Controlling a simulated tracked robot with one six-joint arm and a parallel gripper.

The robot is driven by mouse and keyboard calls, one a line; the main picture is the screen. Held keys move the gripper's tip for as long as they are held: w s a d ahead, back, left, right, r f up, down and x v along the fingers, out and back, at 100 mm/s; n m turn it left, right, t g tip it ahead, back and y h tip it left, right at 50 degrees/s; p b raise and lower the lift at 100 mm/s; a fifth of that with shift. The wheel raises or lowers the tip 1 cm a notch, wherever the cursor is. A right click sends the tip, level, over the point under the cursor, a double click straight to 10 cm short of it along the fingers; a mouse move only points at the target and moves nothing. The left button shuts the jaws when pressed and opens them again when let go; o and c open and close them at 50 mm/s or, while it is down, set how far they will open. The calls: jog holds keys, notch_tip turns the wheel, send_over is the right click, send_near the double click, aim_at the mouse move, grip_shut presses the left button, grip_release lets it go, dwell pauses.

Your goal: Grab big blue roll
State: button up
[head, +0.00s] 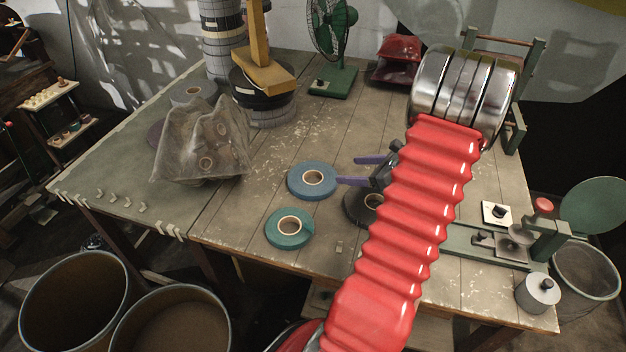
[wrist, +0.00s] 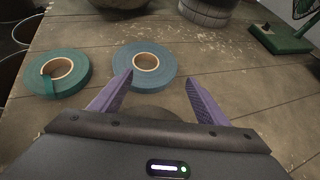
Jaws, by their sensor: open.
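The big blue roll (head: 299,180) lies flat on the wooden table in the head view, with a pale core in its middle. It also shows in the wrist view (wrist: 160,77), ahead of my gripper and a little left of its middle line. My gripper (head: 362,171) is open and empty, with two purple fingers that point left toward the roll. In the wrist view my gripper (wrist: 158,82) has its left fingertip close to the roll's near edge. I cannot tell whether they touch. The right finger is clear of the roll.
A green-teal roll (head: 281,229) lies beside the blue roll, nearer the front edge. A black roll (head: 356,207) is partly hidden under my gripper. A clear plastic bag (head: 203,146) sits at left, stacked rolls (head: 270,113) behind, and a green fan (head: 333,80) at the back.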

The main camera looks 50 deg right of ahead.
jog(key=shift+s+d+f+m, duration=0.4)
jog(key=shift+s+d, duration=0.15)
jog(key=shift+d, duration=0.1)
jog(key=shift+w, duration=0.1)
send_near(324, 169)
jog(key=x, duration=0.3)
jog(key=shift+a, duration=0.15)
jog(key=shift+x, duration=2.75)
jog(key=shift+c, duration=0.5)
